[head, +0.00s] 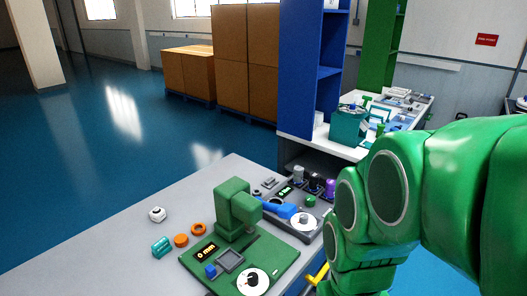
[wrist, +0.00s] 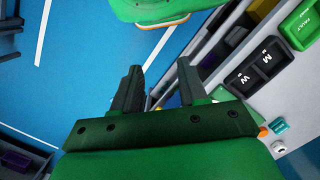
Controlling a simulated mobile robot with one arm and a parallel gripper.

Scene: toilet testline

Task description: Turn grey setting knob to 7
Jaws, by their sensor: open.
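A grey setting knob cannot be picked out for certain. The green machine (head: 236,208) on the table has a white round dial (head: 254,283) with a dark centre at its front, and a display reading "0 mm". A dark grey panel behind it has another white dial (head: 306,222) and several small knobs; the numbers are too small to read. My gripper (wrist: 160,85) is open and empty in the wrist view, above the blue floor beside the table edge, apart from both dials. The head view shows my green arm at the right, but not the fingers.
Orange rings (head: 198,229), a teal part (head: 161,248) and a white part (head: 157,214) lie left of the machine. A blue lever (head: 278,208) lies between machine and panel. A blue shelf (head: 310,75) stands behind. The table's left end is clear.

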